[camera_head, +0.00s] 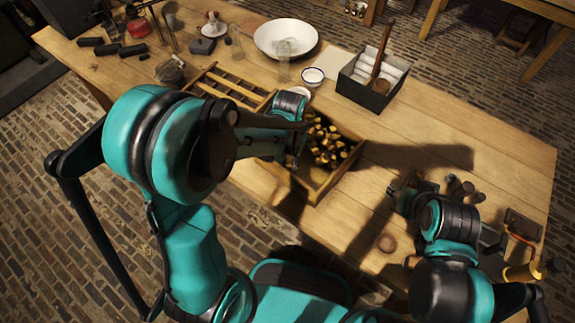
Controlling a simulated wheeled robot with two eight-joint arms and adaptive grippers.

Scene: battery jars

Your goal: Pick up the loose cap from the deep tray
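A deep wooden tray (345,175) sits near the middle of the table's front edge. It holds several dark pieces with yellowish ends (328,143). I cannot single out a loose cap among them. My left arm reaches in from the left, and my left gripper (292,158) points down over the left part of the tray. The arm hides that part, and I cannot tell whether the fingers are open or touch anything. My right gripper (408,195) is low over the table to the right of the tray; its fingers are dark and unclear.
A slatted wooden rack (232,88) stands left of the tray. Behind are a wide white bowl (270,29), a glass jar (284,66) and a dark box with white rolls (358,94). The table right of the dark box is clear.

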